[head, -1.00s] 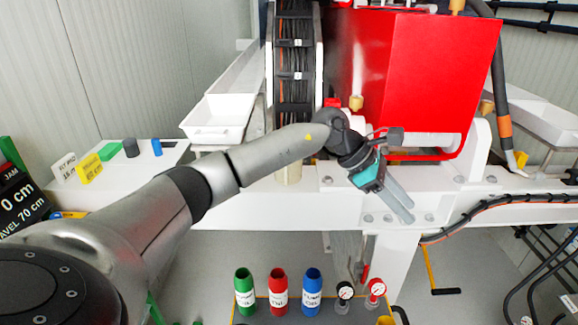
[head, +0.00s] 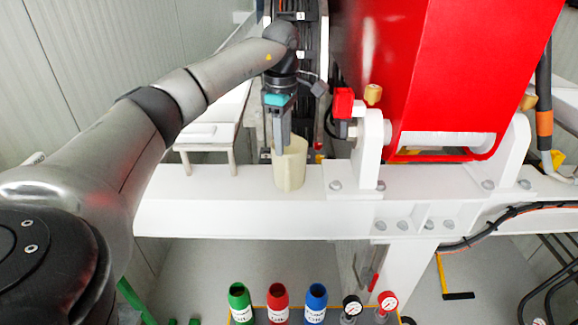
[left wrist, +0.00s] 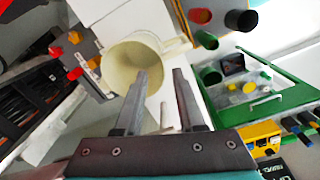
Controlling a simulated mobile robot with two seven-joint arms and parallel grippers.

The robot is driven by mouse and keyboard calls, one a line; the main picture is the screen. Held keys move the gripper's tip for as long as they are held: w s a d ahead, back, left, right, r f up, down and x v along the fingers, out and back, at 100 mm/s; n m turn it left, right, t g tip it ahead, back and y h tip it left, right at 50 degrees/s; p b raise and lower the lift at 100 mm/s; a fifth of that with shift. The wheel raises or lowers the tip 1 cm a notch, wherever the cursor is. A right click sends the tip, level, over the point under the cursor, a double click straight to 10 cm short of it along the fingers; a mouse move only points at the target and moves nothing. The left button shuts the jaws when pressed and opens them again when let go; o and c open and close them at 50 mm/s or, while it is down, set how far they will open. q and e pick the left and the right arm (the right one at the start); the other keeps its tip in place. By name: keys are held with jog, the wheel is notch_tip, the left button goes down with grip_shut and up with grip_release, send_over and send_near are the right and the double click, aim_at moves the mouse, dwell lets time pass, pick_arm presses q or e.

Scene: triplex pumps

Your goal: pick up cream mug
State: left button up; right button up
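The cream mug (head: 291,170) stands upright on the white beam in the head view. My left gripper (head: 277,143) points down at the mug's upper left side and hides part of its rim. In the left wrist view the mug (left wrist: 125,75) shows its open mouth, with its handle towards the upper right. My left gripper (left wrist: 160,75) is open there, its two fingers apart. One finger overlaps the mug's mouth and the other shows to the right of the mug. Contact cannot be told. My right gripper is not in view.
A large red housing (head: 440,75) and a white bracket (head: 370,150) stand right of the mug. A white tray (head: 205,133) is to the left. Green (head: 239,300), red (head: 278,300) and blue (head: 316,300) cylinders stand below, in front of the beam. The beam (head: 220,212) is clear left of the mug.

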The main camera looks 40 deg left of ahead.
pick_arm(q)
send_over(283, 178)
notch_tip(283, 178, down, 6)
jog(key=shift+w+r, duration=0.15)
jog(key=shift+r, duration=0.05)
jog(key=shift+f, duration=2.7)
grip_shut()
